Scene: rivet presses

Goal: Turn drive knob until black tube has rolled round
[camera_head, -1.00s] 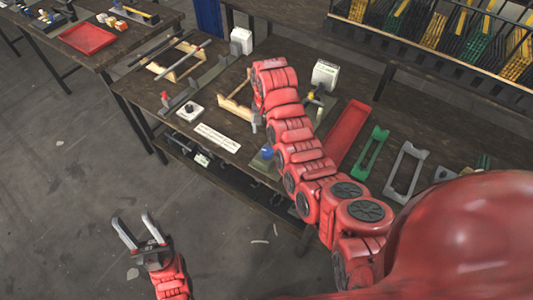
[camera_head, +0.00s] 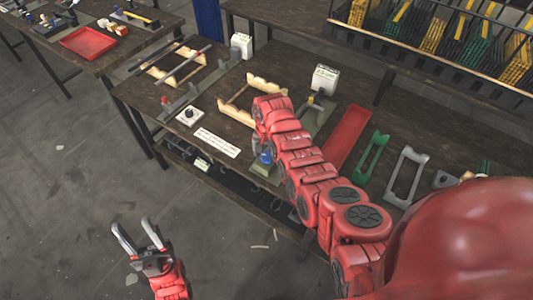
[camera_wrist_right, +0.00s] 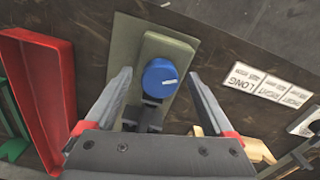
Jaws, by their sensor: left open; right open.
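A blue knob (camera_head: 266,157) with a white mark stands on a green base at the bench's front edge. In the head view my right forearm hides most of that hand. A dark tube (camera_head: 157,55) and a greyer one (camera_head: 190,63) lie across a wooden rack at the bench's left end. My left gripper (camera_head: 133,232) is open and empty over the floor, away from the bench.
An empty wooden cradle (camera_head: 232,111) stands behind the knob. A white block with a dark knob (camera_head: 190,116) and a printed label strip (camera_head: 216,142) lie left of it. A red tray (camera_head: 347,137) and a green frame (camera_head: 372,158) lie to the right. White boxes (camera_head: 325,79) stand behind.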

